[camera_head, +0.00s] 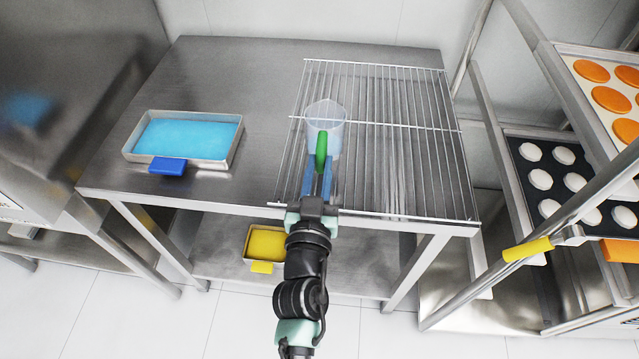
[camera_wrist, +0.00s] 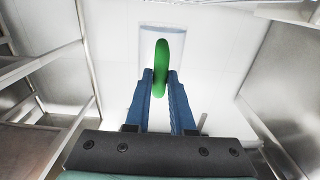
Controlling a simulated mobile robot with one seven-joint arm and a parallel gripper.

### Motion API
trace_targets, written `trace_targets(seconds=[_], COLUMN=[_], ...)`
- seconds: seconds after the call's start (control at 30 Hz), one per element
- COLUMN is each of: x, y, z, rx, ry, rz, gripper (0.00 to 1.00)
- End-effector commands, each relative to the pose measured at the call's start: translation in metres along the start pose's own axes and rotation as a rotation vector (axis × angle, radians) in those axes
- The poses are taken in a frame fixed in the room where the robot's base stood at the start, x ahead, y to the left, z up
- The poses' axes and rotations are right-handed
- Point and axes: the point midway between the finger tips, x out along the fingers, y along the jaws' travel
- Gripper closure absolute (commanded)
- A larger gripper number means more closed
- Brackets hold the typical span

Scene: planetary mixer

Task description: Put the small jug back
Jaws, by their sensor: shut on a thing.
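The small jug (camera_head: 326,115) is clear with a green handle and shows over the wire rack (camera_head: 405,150) on the steel table. My gripper (camera_head: 318,170) is shut on the jug's green handle, coming from the front edge of the table. The wrist view shows the blue fingers on both sides of the green handle, with the jug's clear body (camera_wrist: 158,40) beyond it. The jug looks upright in the head view. I cannot tell whether its base touches the rack.
A tray of blue liquid (camera_head: 238,150) with a blue handle is on the table's left part. A yellow tray (camera_head: 262,268) is on the lower shelf. At right stands a trolley (camera_head: 487,115) with trays of orange and white rounds. The rack's right part is bare.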

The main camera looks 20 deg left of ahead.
Motion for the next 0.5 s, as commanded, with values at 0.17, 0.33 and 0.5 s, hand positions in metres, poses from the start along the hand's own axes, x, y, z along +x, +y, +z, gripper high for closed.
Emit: trace_targets(seconds=[0.17, 0.33, 0.5], x=[0.000, 0.000, 0.000], y=[0.000, 0.000, 0.000], z=[0.021, 0.037, 0.035], rx=[0.000, 0.000, -0.001], ry=[0.002, 0.002, 0.002], rz=[-0.001, 0.000, -0.001], gripper=[1.00, 1.00, 1.00])
